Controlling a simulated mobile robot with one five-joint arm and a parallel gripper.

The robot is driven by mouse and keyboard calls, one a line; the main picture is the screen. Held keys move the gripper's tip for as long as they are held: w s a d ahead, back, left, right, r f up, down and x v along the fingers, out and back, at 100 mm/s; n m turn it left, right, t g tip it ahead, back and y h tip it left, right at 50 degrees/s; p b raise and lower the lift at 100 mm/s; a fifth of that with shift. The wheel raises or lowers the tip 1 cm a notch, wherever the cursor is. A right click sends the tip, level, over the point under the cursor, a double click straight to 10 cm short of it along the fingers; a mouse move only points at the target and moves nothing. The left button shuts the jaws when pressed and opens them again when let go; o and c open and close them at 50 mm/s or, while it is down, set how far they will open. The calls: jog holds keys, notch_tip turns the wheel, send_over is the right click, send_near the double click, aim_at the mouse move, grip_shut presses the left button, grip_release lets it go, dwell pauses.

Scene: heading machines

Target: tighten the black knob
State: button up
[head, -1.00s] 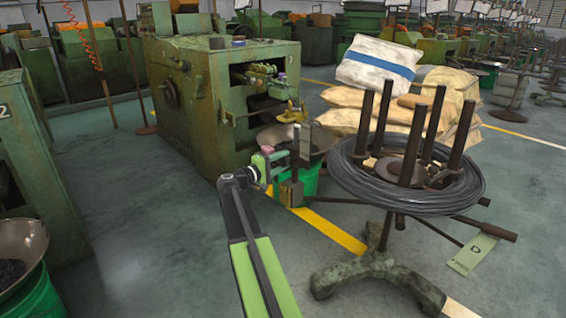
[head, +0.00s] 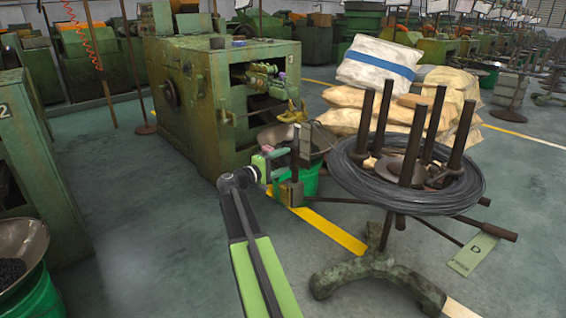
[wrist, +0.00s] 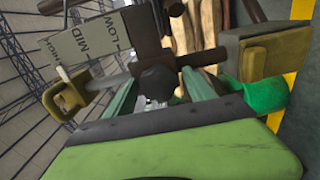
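The black knob (wrist: 158,82) shows in the middle of the wrist view, round and dark. It sits on a brown post beside a plate marked LOW, MID and HIGH (wrist: 95,42). My gripper (wrist: 160,80) has one green finger on each side of the knob. Its fingertips lie very close to the knob's sides; I cannot tell whether they press on it. In the head view my gripper (head: 278,160) is at the post of a small stand (head: 295,160), and the knob is too small or hidden to make out there.
A green machine (head: 205,110) stands behind the stand, with a metal pan (head: 310,137) over a green bucket (head: 310,182) close by. A wire coil (head: 360,190) on a spindle stand is to the right. Sacks (head: 378,65) lie behind it. The floor at left centre is clear.

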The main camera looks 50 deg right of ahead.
jog(key=shift+a, duration=0.1)
jog(key=w+a, duration=0.1)
jog(key=a, duration=1.6)
jog(key=shift+w, duration=0.15)
jog(key=shift+a, duration=0.1)
jog(key=w+a+r+t+p, duration=0.1)
jog(key=a+r+p, duration=0.15)
jog(key=a, duration=0.25)
jog(key=s+a+f+y+p, duration=0.1)
jog(key=s+a+f+y, duration=0.2)
jog(key=a+f+y, duration=0.6)
jog(key=s+a+f+n+y+p, duration=0.1)
jog(key=s+a+f+y+p, duration=0.2)
jog(key=a, duration=0.9)
jog(key=s+a+f+y, duration=0.45)
jog(key=a+f, duration=0.35)
jog(key=a, duration=0.3)
notch_tip(320, 180, up, 38)
jog(key=a+y+p, duration=0.1)
jog(key=p, duration=3.7)
jog(key=shift+r, duration=0.15)
